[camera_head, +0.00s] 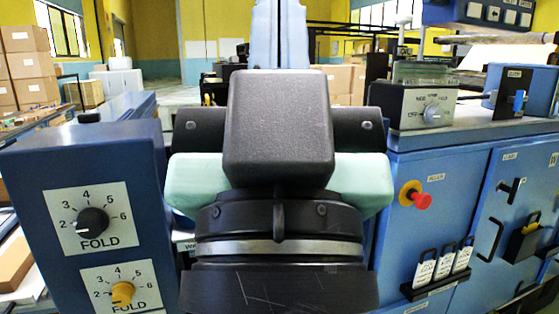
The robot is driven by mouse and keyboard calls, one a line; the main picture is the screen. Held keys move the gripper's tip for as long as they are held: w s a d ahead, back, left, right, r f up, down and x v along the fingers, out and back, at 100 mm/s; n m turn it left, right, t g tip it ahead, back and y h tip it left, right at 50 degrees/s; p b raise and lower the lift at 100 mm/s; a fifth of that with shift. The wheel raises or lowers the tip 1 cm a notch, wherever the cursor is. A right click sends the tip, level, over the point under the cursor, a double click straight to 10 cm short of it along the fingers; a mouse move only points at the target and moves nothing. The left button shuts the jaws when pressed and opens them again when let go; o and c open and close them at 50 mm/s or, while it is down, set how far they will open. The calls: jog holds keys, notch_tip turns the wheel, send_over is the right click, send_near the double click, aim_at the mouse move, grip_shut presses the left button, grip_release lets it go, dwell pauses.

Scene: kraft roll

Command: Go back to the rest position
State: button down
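My gripper (278,125) fills the middle of the camera_head view, with its black housing, dark wrist and silver ring towards me. Dark side parts with bolts stick out left and right of the housing, with mint-green parts under them. The fingertips are hidden, so I cannot tell whether it is open or shut. I see nothing held in it, but the area behind the housing is hidden.
A blue panel with a black FOLD knob (92,220) and a yellow FOLD knob (122,292) stands close at left. At right, a blue cabinet (440,185) carries a red button (422,201), white-tagged padlocks (443,264) and a dial box (430,107). Cardboard boxes (28,70) stand behind.

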notch_tip(320, 180, up, 14)
jog(key=p, duration=1.1)
jog(key=shift+p, duration=0.35)
